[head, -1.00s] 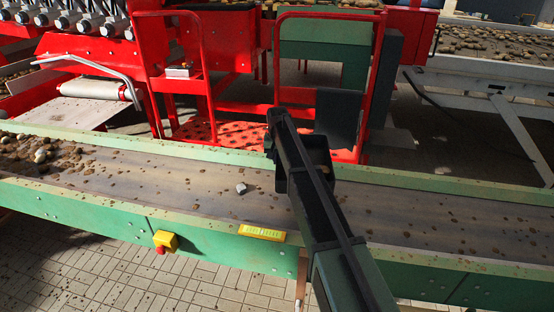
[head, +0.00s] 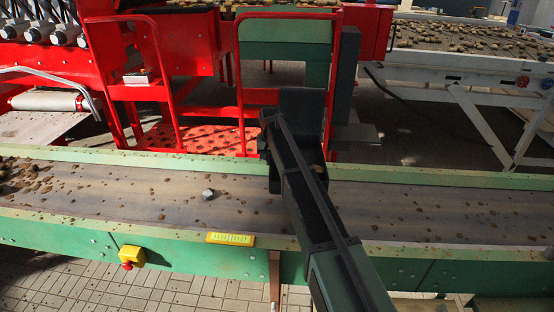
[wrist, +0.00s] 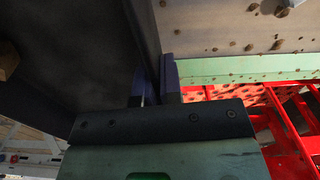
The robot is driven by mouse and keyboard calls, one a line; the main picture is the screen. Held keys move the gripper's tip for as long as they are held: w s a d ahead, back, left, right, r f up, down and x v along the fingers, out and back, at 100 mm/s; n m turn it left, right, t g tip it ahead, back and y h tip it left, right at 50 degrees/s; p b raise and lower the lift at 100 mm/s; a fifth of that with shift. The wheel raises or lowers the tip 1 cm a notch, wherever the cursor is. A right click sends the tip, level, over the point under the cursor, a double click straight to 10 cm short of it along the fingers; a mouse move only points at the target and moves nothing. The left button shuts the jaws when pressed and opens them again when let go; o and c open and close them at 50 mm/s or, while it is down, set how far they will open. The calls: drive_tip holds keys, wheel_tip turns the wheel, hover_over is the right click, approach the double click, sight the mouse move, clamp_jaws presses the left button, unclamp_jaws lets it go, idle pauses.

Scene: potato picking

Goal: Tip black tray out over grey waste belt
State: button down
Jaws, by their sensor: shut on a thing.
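The black tray (head: 276,180) hangs at the far end of my arm above the grey waste belt (head: 400,218) in the head view, partly hidden by my arm. In the wrist view the tray (wrist: 70,60) fills the upper left as a large dark surface. My gripper (wrist: 157,85) is shut on the tray's wall, with a blue-grey finger on each side. A brown lump (wrist: 8,60) shows at the left edge against the dark surface. I cannot tell the tray's exact tilt or its full contents. The belt (wrist: 215,25) also shows in the wrist view.
Green side rails (head: 100,156) edge the belt. A grey stone (head: 208,194) and scattered clods lie on it. A yellow stop box (head: 131,256) is on the near side.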

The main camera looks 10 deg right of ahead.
drive_tip(key=a+r+n+p, duration=0.1)
drive_tip(key=a+n, duration=0.1)
drive_tip(key=a, duration=1.9)
wheel_tip(320, 180, up, 8)
drive_tip(key=d+y+p, duration=0.2)
drive_tip(key=y+p, duration=0.4)
drive_tip(key=d+r+y+b, duration=0.2)
drive_tip(key=d+r+y, duration=0.1)
drive_tip(key=d+y, duration=0.25)
drive_tip(key=d+r+y+b, duration=0.2)
drive_tip(key=d+r+y, duration=0.2)
drive_tip(key=d, duration=0.2)
drive_tip(key=d+f+y+b, duration=0.1)
drive_tip(key=d+y+b, duration=0.7)
drive_tip(key=d+b, duration=0.6)
drive_tip(key=shift+s+d+f+b, duration=0.3)
drive_tip(key=shift+d+f+b, duration=0.1)
drive_tip(key=shift+d, duration=0.15)
drive_tip(key=shift+y, duration=0.25)
drive_tip(key=shift+r+p, duration=0.5)
drive_tip(key=shift+p, duration=0.05)
